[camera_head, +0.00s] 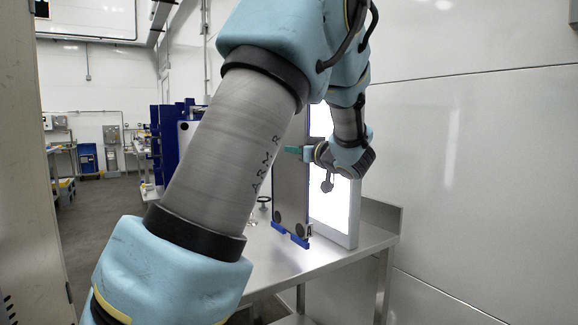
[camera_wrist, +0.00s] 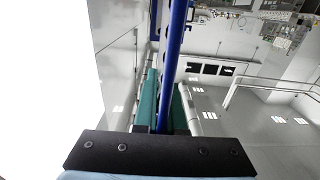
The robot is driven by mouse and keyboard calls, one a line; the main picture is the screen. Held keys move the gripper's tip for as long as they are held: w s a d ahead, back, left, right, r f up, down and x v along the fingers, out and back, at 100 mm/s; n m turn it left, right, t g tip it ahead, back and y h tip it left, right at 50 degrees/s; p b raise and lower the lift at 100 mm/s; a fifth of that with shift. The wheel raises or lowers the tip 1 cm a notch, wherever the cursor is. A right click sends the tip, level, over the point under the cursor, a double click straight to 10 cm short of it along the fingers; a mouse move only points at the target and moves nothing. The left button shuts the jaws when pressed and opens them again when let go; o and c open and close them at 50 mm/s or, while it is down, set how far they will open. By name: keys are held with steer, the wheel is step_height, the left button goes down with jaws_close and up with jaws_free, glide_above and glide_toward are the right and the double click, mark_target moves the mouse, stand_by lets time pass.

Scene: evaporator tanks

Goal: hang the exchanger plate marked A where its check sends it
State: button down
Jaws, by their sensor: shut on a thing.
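The exchanger plate marked A (camera_head: 291,195) is a grey upright panel with blue feet at its lower edge and dark round holes near the bottom. The letter A shows at its lower right corner. My gripper (camera_head: 297,150) is shut on the plate's side edge, with a teal finger showing. In the wrist view the plate appears edge-on as a blue strip (camera_wrist: 174,60) between the teal fingers of my gripper (camera_wrist: 166,105). The plate is in front of a lit white panel (camera_head: 345,207). My arm hides the plate's left part.
The light panel stands on a steel table (camera_head: 322,258) with a raised back edge. Small metal items (camera_head: 264,200) lie on the table by my arm. A blue rack (camera_head: 167,142) with a grey plate stands behind my arm. A white wall is at the right; open floor is far left.

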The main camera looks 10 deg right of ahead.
steer(key=shift+r, duration=0.3)
steer(key=shift+r+p, duration=0.35)
steer(key=shift+p, duration=0.2)
steer(key=shift+r+p, duration=0.35)
steer(key=shift+p, duration=0.05)
steer(key=shift+s, duration=0.1)
steer(key=p+v, duration=0.2)
steer(key=v, duration=0.4)
steer(key=shift+s+d, duration=0.25)
steer(key=shift+s, duration=0.1)
stand_by(0.5)
